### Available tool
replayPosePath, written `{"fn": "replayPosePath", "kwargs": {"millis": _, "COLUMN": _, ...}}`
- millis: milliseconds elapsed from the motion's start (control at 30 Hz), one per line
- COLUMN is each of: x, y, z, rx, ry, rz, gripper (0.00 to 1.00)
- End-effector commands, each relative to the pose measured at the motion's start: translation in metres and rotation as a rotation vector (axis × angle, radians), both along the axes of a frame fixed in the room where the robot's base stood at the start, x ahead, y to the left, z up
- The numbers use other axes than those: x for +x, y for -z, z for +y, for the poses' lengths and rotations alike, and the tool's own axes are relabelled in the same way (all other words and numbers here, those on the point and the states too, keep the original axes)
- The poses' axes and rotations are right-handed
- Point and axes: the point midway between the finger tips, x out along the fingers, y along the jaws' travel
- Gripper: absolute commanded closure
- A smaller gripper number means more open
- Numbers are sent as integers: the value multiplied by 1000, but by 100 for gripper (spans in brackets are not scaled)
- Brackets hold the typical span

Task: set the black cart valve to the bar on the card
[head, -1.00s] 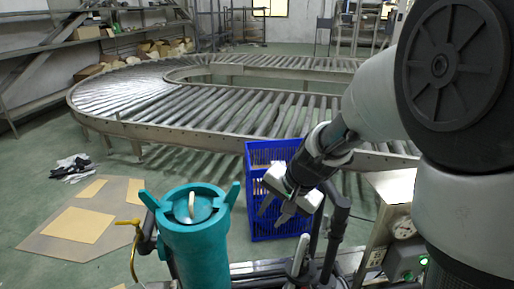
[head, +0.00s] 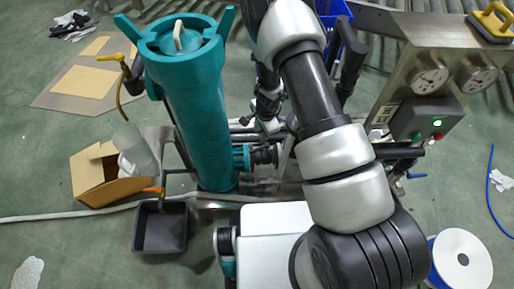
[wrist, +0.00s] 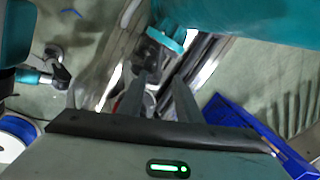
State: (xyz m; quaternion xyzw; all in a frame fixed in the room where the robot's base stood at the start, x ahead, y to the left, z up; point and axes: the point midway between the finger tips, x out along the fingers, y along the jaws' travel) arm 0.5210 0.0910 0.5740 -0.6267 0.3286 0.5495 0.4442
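In the wrist view, the two dark fingers of my gripper (wrist: 160,82) are apart, with nothing clearly held between them. Beyond their tips lies a black fitting (wrist: 151,55) beside a teal collar, which may be the cart valve. In the head view, a black valve-like fitting (head: 264,155) joins a teal stub low on the right side of the teal filter housing (head: 197,110). My arm reaches over this area and hides part of it.
The gauge panel (head: 408,62) stands at right with two round gauges and a green-lit box (head: 427,120). A yellow-handled ball valve (head: 118,58), an open carton (head: 98,172) and a black tray (head: 160,227) are at left. A blue crate (head: 338,22) stands behind my arm.

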Motion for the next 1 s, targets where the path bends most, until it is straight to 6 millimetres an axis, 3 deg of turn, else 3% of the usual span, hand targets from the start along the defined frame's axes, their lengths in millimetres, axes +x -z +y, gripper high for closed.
{"fn": "replayPosePath", "kwargs": {"millis": 33, "x": 1, "y": 15, "z": 0, "rx": 0, "ry": -1, "rz": 3, "gripper": 68}}
{"fn": "replayPosePath", "kwargs": {"millis": 300, "x": 11, "y": 74, "z": 6, "rx": 0, "ry": -3, "rz": 2, "gripper": 68}}
{"fn": "replayPosePath", "kwargs": {"millis": 600, "x": 22, "y": 127, "z": 10, "rx": 0, "ry": -3, "rz": 1, "gripper": 68}}
{"fn": "replayPosePath", "kwargs": {"millis": 800, "x": 25, "y": 142, "z": 12, "rx": 1, "ry": -3, "rz": 1, "gripper": 68}}
{"fn": "replayPosePath", "kwargs": {"millis": 1000, "x": 26, "y": 144, "z": 12, "rx": 1, "ry": -2, "rz": 1, "gripper": 68}}
